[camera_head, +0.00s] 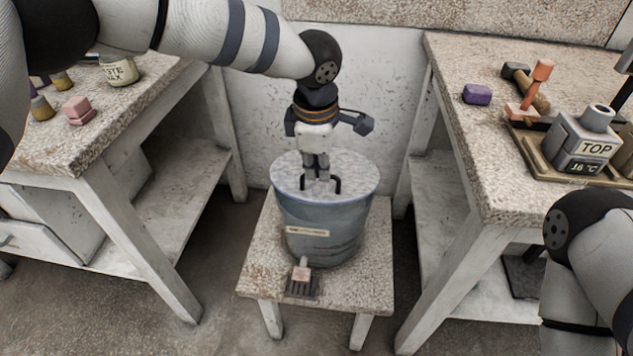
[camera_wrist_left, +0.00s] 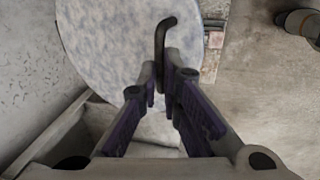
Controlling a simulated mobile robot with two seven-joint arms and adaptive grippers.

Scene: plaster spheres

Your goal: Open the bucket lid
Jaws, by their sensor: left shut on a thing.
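The bucket (camera_head: 322,228) is blue-grey with a small label and stands on a low stone-topped stool. Its round, mottled grey lid (camera_head: 352,172) lies on top, and I see no clear gap at the rim. My left gripper (camera_head: 317,178) points down at the middle of the lid and is shut on the dark lid handle (camera_head: 337,186). In the left wrist view, the fingers (camera_wrist_left: 163,88) close on the bent handle (camera_wrist_left: 160,40) above the lid (camera_wrist_left: 105,45). The fingers hide part of the handle. My right gripper is out of view.
A brush (camera_head: 302,276) lies on the stool (camera_head: 262,262) in front of the bucket. A left bench (camera_head: 120,115) holds jars and a pink block. A right bench (camera_head: 455,110) holds a hammer, a purple block and a scale-like device (camera_head: 583,145).

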